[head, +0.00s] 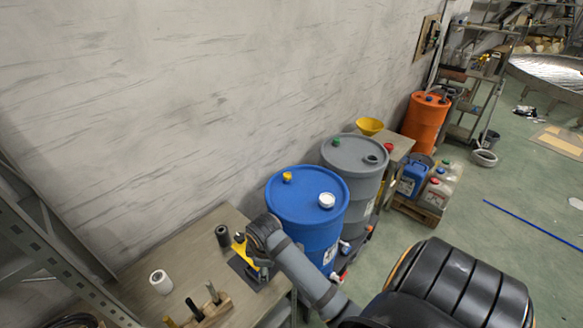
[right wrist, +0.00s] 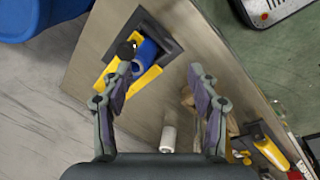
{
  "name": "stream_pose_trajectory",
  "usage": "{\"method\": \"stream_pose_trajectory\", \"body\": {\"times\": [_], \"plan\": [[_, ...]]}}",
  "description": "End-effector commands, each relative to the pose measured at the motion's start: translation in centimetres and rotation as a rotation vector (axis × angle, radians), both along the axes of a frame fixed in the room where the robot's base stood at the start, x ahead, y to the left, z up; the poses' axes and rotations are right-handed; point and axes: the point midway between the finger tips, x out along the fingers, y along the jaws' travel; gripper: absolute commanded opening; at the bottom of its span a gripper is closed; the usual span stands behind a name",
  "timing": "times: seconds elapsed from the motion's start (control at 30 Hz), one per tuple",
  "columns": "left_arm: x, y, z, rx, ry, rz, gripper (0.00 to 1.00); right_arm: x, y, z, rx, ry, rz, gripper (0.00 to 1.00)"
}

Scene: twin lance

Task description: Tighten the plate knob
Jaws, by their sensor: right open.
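A dark square plate (right wrist: 170,49) lies on the wooden bench, with a yellow bracket (right wrist: 147,80) and a blue cylinder (right wrist: 146,52) on it. In the head view the yellow bracket (head: 238,248) and dark plate (head: 243,271) are partly hidden by my right wrist. My right gripper (right wrist: 160,71) is open and empty, its fingers spread over the bench. My left gripper is out of view.
A black cylinder (head: 222,236), a white roll (head: 161,282) and a wooden block with upright tools (head: 207,310) stand on the bench (head: 190,255). A blue drum (head: 310,225) and a grey drum (head: 357,163) stand close to the right. The wall is behind.

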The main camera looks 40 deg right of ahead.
Motion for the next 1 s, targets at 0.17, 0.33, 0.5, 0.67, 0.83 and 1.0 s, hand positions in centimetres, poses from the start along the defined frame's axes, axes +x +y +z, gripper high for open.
{"method": "stream_pose_trajectory", "body": {"times": [0.17, 0.33, 0.5, 0.67, 0.83, 1.0], "plan": [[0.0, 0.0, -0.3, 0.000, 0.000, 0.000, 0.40, -4.3, 0.4, -1.2, 0.050, -0.060, -0.259, 0.60], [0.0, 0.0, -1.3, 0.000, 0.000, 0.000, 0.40, -6.6, 0.5, -4.4, 0.099, -0.100, -0.464, 0.60], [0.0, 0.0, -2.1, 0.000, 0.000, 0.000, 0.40, -7.4, 0.3, -8.1, 0.121, -0.112, -0.560, 0.60], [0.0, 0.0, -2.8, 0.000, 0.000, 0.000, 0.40, -8.1, 0.1, -11.9, 0.131, -0.112, -0.611, 0.60], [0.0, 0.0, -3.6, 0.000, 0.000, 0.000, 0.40, -8.7, -0.2, -15.8, 0.135, -0.106, -0.642, 0.60], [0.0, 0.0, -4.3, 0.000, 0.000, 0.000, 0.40, -9.3, -0.5, -19.4, 0.136, -0.099, -0.662, 0.60]]}}
